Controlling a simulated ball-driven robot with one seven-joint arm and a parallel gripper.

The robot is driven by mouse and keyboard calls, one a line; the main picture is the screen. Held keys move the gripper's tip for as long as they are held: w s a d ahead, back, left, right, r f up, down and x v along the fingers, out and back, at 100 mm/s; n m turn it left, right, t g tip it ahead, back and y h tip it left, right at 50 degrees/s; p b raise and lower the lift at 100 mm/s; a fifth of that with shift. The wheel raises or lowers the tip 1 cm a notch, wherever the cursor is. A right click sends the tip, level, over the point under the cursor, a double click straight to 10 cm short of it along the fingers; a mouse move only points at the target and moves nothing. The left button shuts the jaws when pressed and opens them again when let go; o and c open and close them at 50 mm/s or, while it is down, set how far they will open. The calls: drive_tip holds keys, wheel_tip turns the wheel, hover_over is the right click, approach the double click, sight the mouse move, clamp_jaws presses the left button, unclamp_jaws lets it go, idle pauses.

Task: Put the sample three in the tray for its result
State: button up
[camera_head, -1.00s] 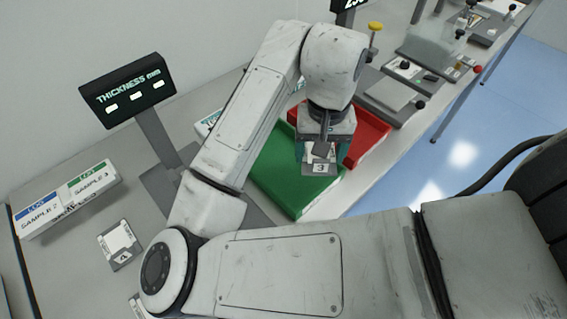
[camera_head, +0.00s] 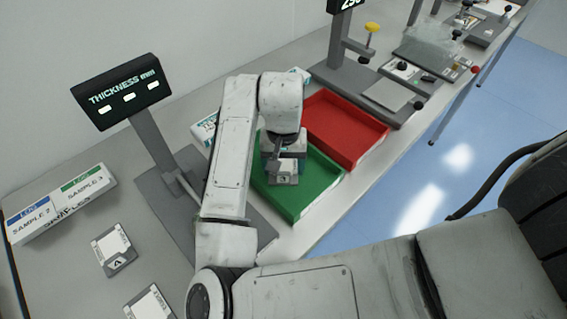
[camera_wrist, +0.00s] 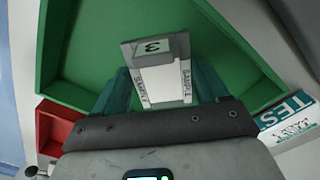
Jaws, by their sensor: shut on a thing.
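My gripper (camera_head: 284,160) is over the green tray (camera_head: 318,178), with its jaws shut on sample three (camera_wrist: 165,82). The sample is a grey and white plate marked "3", with "SAMPLE" on its sides. In the wrist view my gripper (camera_wrist: 162,90) has a teal finger on each side of the plate, and the green tray (camera_wrist: 225,45) lies beyond it. I cannot tell how far the plate is above the tray floor. The red tray (camera_head: 343,128) is beside the green one and looks empty.
A thickness display (camera_head: 120,92) on a grey stand is at left. A white result sign (camera_wrist: 285,120) stands behind the trays. More bench equipment (camera_head: 395,90) is at upper right.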

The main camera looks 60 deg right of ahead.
drive_tip(key=shift+f, duration=0.1)
drive_tip(key=o, duration=1)
drive_tip(key=shift+o, duration=0.2)
wheel_tip(320, 180, up, 12)
drive_tip(key=p, duration=0.1)
